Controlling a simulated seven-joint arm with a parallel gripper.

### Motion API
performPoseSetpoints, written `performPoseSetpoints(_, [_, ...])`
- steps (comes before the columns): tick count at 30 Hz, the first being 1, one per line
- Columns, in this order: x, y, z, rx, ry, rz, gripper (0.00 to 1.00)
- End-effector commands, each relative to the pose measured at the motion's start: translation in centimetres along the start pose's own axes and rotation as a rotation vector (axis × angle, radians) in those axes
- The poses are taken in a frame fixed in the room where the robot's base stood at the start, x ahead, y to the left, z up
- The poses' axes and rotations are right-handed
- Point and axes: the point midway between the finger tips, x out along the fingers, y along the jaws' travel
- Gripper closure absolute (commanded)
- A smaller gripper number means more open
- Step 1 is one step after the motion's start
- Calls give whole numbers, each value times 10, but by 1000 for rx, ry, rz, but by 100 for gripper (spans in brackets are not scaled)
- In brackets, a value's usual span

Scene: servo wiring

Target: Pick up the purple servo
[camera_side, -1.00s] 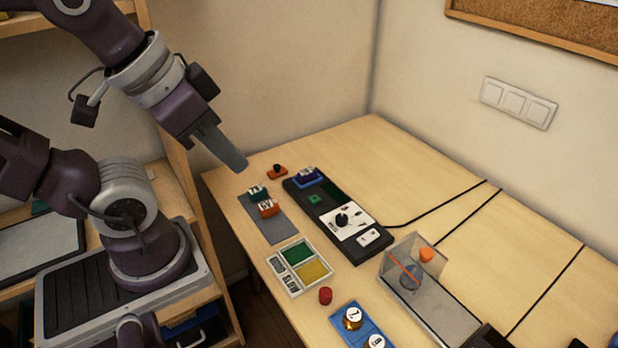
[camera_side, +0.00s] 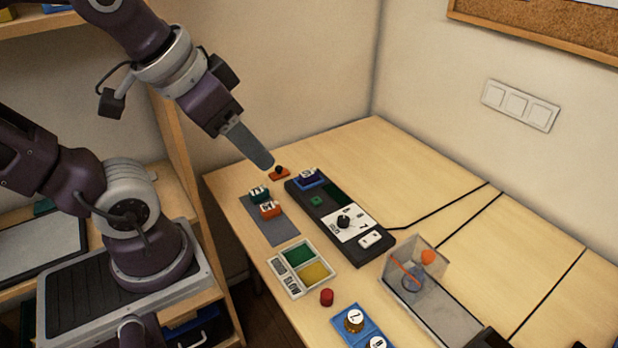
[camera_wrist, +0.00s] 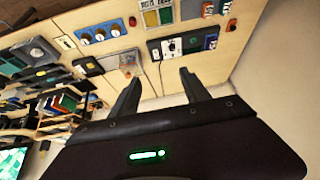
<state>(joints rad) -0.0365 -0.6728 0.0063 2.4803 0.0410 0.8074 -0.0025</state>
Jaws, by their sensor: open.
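The purple servo (camera_side: 308,175) sits in a blue holder at the far end of the dark controller board (camera_side: 372,246). In the wrist view, a small blue-purple shape (camera_wrist: 211,42) at the right end of the board appears to be this servo. My gripper (camera_side: 266,164) hangs above the table's far left part, left of the servo and higher than it. Its two fingers show apart in the wrist view (camera_wrist: 158,80), with nothing between them. The servo is clear of my fingers.
A green servo (camera_side: 259,194) and an orange servo (camera_side: 270,210) stand on a grey mat (camera_side: 280,232). An orange block with a black knob (camera_side: 280,174) lies just below my fingertips in the picture. A clear bin (camera_side: 437,305) stands at the right. The table behind the board is free.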

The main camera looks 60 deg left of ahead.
Motion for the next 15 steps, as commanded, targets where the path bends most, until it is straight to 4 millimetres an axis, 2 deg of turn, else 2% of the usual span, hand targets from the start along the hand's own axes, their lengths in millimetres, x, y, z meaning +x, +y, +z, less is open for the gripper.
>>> performPoseSetpoints(2, [27, -30, -44, -22, 37, -83, 45])
performPoseSetpoints(3, [46, -53, -71, -24, 69, -134, 45])
performPoseSetpoints(5, [78, -90, -109, -12, 122, -202, 45])
performPoseSetpoints(6, [101, -115, -128, 1, 155, -236, 45])
performPoseSetpoints(8, [138, -151, -150, 28, 202, -268, 45])
performPoseSetpoints(9, [163, -173, -160, 48, 234, -277, 45])
performPoseSetpoints(11, [202, -203, -164, 75, 280, -271, 45])
performPoseSetpoints(12, [228, -221, -162, 88, 313, -256, 45])
performPoseSetpoints(14, [265, -241, -151, 99, 366, -214, 45])
performPoseSetpoints(15, [287, -251, -139, 99, 404, -179, 45])
